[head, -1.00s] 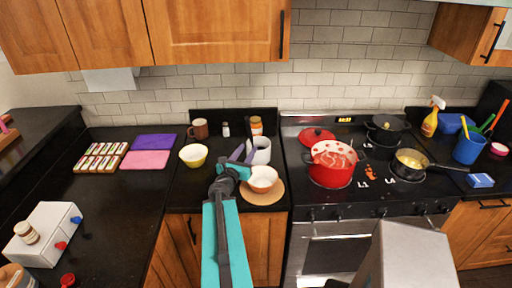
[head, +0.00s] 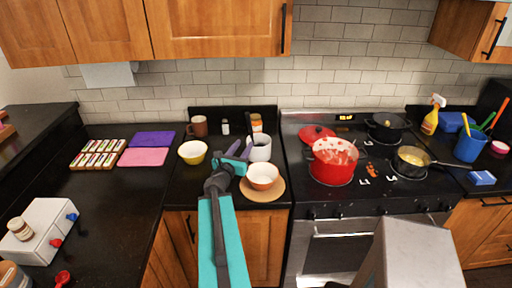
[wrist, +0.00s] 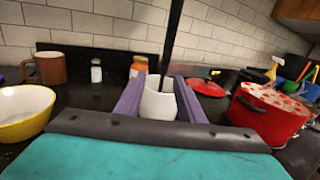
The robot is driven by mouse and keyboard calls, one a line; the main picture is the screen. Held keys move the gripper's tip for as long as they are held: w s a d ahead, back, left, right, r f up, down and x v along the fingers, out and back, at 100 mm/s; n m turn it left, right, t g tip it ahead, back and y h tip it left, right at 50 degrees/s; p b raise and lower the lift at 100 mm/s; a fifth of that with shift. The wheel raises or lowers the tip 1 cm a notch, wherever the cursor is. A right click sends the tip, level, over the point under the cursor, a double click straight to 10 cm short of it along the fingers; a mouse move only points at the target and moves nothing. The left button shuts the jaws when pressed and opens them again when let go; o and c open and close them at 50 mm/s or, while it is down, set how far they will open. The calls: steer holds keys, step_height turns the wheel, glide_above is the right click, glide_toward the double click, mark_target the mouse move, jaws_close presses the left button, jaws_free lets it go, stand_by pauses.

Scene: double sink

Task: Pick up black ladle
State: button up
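A black ladle (wrist: 172,40) shows in the wrist view as a dark upright handle, slightly tilted, rising from the white crock (wrist: 158,104). Its lower end is hidden in the crock, and I cannot make it out in the head view. My gripper (wrist: 157,78) has its two purple fingers apart, with the handle showing between them. The fingers do not visibly touch it, and I cannot tell how deep between them it is. In the head view my gripper (head: 239,149) is just left of the crock (head: 260,150).
A white-and-orange bowl (head: 263,176) on a round board sits in front of the crock. A yellow bowl (head: 192,152) and a brown mug (head: 198,127) stand to the left. A red pot (head: 331,169) is on the stove at right. The left counter has free room.

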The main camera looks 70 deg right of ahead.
steer(key=b, duration=0.4)
steer(key=shift+s+d, duration=0.2)
steer(key=shift+d, duration=0.05)
steer(key=b, duration=0.5)
steer(key=shift+d, duration=0.35)
steer(key=shift+d+r, duration=0.15)
steer(key=shift+d, duration=2.75)
steer(key=shift+d, duration=0.1)
steer(key=shift+s+d, duration=0.15)
steer(key=shift+d, duration=2.4)
jaws_close()
